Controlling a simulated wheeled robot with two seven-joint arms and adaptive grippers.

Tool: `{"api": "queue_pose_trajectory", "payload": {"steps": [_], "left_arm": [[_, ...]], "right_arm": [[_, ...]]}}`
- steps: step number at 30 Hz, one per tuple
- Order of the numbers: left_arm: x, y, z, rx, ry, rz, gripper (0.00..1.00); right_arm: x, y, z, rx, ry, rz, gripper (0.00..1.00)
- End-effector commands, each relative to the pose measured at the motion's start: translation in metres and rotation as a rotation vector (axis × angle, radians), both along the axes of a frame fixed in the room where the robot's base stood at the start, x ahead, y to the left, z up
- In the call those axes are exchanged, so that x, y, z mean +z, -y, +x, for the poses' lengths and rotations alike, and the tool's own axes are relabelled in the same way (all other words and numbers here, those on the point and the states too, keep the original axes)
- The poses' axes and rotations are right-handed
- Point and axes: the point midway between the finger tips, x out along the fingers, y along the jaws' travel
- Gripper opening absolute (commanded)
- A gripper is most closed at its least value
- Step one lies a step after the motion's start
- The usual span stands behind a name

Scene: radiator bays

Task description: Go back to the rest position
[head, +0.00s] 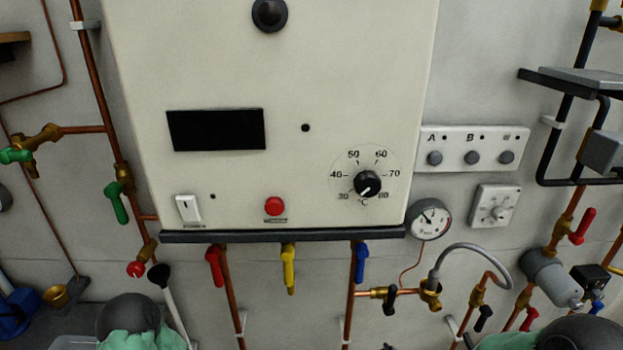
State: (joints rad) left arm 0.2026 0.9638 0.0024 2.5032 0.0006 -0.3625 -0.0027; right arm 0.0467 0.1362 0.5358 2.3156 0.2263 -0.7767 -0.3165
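Neither of my grippers shows in the head view. Only dark rounded parts with pale green, apparently links of my own arms, show at the bottom left and bottom right edges. A cream boiler panel (290,90) fills the middle. It carries a dark display (216,129), a white switch (188,208), a red button (274,206) and a black temperature knob (367,184). Red (214,266), yellow (289,268) and blue (361,262) valve handles hang below it.
A pressure gauge (428,220), an A/B button plate (475,149) and a small dial box (494,208) are right of the boiler. Copper pipes with valves run at both sides. A black plunger (160,275) and a brass cup (56,296) are low left. A grey shelf (577,82) juts out right.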

Motion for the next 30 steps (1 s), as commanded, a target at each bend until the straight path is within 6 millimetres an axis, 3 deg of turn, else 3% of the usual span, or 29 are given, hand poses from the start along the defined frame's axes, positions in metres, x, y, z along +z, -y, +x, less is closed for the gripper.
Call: {"api": "queue_pose_trajectory", "payload": {"steps": [1,6,18,24,30], "left_arm": [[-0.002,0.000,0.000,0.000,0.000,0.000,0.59],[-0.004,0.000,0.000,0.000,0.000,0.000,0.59],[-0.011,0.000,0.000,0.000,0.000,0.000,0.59],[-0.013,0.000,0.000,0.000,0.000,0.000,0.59],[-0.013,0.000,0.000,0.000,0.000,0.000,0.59]], "right_arm": [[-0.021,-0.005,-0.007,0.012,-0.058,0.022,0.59],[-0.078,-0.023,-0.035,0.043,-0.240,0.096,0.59],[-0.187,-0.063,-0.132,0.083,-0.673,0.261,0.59],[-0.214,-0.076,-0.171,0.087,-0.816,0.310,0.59],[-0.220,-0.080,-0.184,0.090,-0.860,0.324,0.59]]}}
